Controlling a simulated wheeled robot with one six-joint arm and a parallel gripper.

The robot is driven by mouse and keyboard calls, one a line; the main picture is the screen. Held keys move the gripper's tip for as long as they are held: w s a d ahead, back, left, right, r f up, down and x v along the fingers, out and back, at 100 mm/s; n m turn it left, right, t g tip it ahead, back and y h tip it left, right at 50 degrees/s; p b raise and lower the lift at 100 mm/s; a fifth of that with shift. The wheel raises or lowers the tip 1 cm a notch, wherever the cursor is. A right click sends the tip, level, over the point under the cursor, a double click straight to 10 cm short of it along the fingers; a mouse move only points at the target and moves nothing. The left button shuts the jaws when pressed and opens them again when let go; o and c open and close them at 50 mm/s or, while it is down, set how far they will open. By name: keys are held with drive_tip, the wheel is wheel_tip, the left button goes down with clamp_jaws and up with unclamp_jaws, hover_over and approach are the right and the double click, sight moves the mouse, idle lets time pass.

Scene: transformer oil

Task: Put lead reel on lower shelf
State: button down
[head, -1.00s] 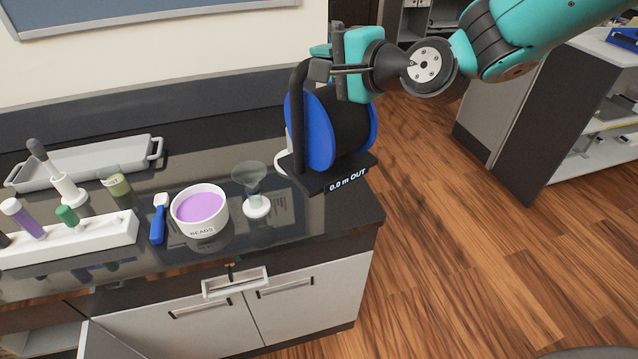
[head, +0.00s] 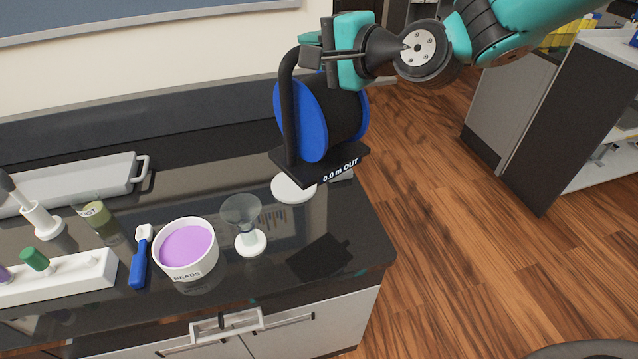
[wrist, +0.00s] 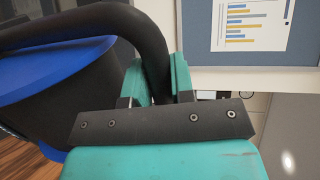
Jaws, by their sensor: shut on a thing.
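The lead reel (head: 314,128) has blue flanges, a black drum, a black base marked "0.0 m OUT" and a black arched handle. My gripper (head: 312,58) is shut on the top of that handle and holds the reel upright above the right end of the dark counter. In the wrist view my gripper's teal jaws (wrist: 163,85) stand on both sides of the black handle, with the reel's blue flange (wrist: 55,65) at the left. A grey cabinet with pale shelves (head: 600,160) stands at the right; I cannot tell whether it is the shelf named.
On the counter (head: 330,225) are a white disc (head: 293,187), a glass funnel (head: 242,212), a bowl of purple beads (head: 187,248), a blue-handled tool (head: 139,262), a white rack (head: 75,278) and a grey tray (head: 75,185). The wooden floor (head: 430,260) to the right is clear.

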wheel_tip(320, 180, down, 19)
drive_tip(key=shift+f, duration=0.1)
idle(0.4)
drive_tip(key=shift+f, duration=0.15)
drive_tip(key=c, duration=1)
unclamp_jaws()
